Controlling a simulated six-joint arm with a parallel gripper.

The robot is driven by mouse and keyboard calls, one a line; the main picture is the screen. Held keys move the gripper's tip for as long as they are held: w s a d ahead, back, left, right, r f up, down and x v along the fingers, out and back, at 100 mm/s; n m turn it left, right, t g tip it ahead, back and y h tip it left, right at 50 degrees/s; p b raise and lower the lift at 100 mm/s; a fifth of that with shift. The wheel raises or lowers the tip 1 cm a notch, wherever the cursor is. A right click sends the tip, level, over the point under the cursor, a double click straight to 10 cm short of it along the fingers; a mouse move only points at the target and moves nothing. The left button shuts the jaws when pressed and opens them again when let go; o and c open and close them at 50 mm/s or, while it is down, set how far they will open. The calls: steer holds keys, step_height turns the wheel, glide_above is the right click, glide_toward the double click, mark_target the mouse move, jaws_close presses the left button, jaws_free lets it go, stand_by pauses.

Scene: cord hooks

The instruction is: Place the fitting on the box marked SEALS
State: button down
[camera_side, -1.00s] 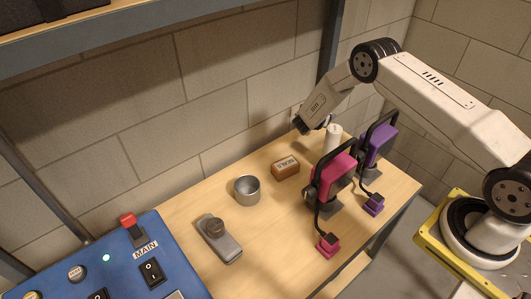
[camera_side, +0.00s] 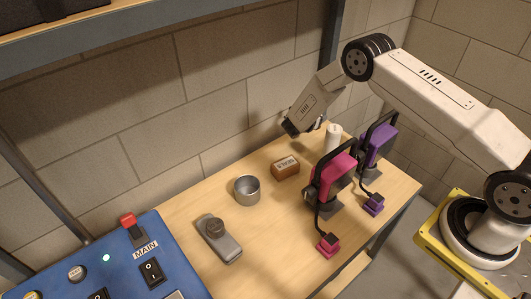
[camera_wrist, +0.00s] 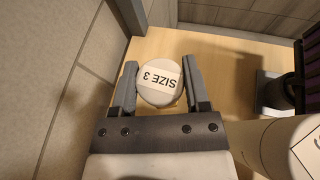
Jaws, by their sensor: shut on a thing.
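The fitting (camera_wrist: 160,83) is a round, pale piece with a SIZE 3 label on its top. In the wrist view it sits between the two grey fingers of my gripper (camera_wrist: 160,64), which is shut on it. In the side view my gripper (camera_side: 290,128) is above the far edge of the bench, by the wall; the fitting cannot be made out there. The box marked SEALS (camera_side: 286,170) is a small brown block with a white label, on the bench below my gripper in the picture. The box is not seen in the wrist view.
A white cylinder (camera_side: 333,138) stands right of my gripper, beside pink (camera_side: 333,178) and purple (camera_side: 378,146) units with black handles. A metal cup (camera_side: 247,191) and a grey device (camera_side: 219,240) lie left of the box. The block wall (camera_side: 240,100) is close behind.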

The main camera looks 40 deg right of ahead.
step_height(320, 180, up, 4)
steer(key=n+t, duration=0.1)
glide_above(286, 163)
steer(key=shift+a+f, duration=0.1)
steer(key=shift+f, duration=2.9)
steer(key=shift+f, duration=0.15)
steer(key=shift+f, duration=1.95)
steer(key=shift+f, duration=0.1)
steer(key=shift+c, duration=0.3)
jaws_free()
steer(key=v, duration=1.2)
steer(key=shift+r, duration=0.2)
